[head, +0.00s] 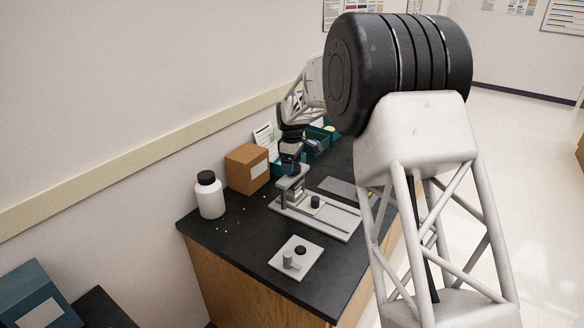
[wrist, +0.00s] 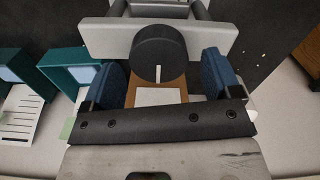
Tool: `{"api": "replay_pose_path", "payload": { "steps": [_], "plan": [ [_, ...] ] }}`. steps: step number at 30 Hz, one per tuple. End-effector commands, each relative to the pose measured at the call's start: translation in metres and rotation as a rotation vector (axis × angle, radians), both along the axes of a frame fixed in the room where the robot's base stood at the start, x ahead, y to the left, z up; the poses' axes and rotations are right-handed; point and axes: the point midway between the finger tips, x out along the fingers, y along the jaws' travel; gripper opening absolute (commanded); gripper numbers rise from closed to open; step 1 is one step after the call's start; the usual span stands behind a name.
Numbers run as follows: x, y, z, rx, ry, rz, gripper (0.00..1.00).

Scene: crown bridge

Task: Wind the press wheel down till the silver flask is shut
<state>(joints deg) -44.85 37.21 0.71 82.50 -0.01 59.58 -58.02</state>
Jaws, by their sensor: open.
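The press (head: 297,192) stands on a long grey base on the black bench, with its upright and crossbar below my gripper (head: 290,167). In the wrist view, the dark round press wheel (wrist: 158,50) with a white mark sits in front of the pale crossbar (wrist: 100,38). My gripper (wrist: 162,78) is open, its blue fingers either side of the wheel's near part, with gaps visible. Contact is not seen. A small silver-grey cylinder (head: 289,261), possibly the flask, stands on a pale plate beside a black round piece (head: 300,250). A dark cylinder (head: 315,202) is on the press base.
A white bottle with a black cap (head: 209,196) and a cardboard box (head: 247,168) stand by the wall, left of the press. Teal bins (head: 320,134) are behind. A flat grey plate (head: 340,187) lies right of the press.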

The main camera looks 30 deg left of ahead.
Motion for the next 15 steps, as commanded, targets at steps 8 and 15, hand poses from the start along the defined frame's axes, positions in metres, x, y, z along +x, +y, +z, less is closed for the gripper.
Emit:
{"api": "replay_pose_path", "payload": {
  "steps": [8, 15],
  "plan": [
    [0.000, 0.000, -0.016, 0.000, 0.000, 0.000, 0.84],
    [0.000, 0.000, -0.017, 0.000, 0.000, 0.000, 0.84]
  ]
}}
